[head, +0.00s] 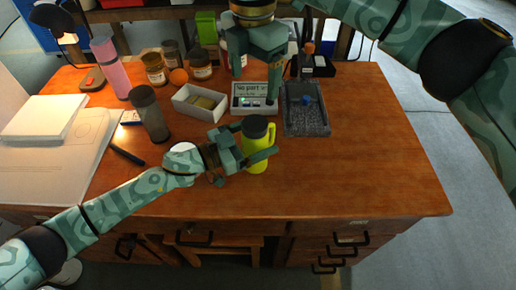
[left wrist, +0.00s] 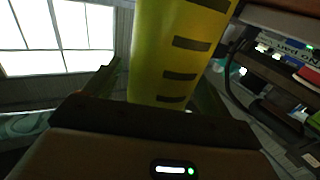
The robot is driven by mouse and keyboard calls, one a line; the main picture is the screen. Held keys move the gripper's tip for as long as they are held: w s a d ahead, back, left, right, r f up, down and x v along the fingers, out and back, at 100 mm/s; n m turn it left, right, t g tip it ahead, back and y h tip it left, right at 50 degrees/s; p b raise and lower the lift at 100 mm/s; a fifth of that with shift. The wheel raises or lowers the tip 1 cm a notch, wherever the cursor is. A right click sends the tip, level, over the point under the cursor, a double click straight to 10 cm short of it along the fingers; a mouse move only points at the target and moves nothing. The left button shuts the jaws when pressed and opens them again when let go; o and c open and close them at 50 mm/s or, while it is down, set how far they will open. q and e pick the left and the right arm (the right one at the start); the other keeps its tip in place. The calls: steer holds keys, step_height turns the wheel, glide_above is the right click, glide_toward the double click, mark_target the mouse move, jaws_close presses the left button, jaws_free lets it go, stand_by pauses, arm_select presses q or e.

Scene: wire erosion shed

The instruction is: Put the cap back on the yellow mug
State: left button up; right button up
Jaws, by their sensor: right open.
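The yellow mug (head: 257,163) stands upright near the middle of the table, its handle to the right. A dark grey cap (head: 255,127) is at its top; I cannot tell how firmly it sits. My right gripper (head: 255,82) is open and empty, pointing down behind the mug.
A small display box (head: 247,109), a grey tray (head: 305,122) with a blue knob and a white open box (head: 178,95) lie behind the mug. A dark tumbler (head: 150,113) and a pink bottle (head: 108,67) stand left. The table's right side is clear.

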arm_select(q)
steer(key=shift+a, duration=0.1)
steer(key=shift+s+a, duration=0.2)
steer(key=shift+a, duration=0.1)
steer(key=p+v, duration=0.3)
steer(key=v, duration=1.2)
steer(key=shift+a, duration=0.25)
arm_select(e)
steer(key=r, duration=0.4)
steer(key=shift+s+r, duration=0.15)
steer(key=shift+s, duration=0.2)
arm_select(q)
steer(key=shift+s+f, duration=0.1)
steer(key=shift+s, duration=0.05)
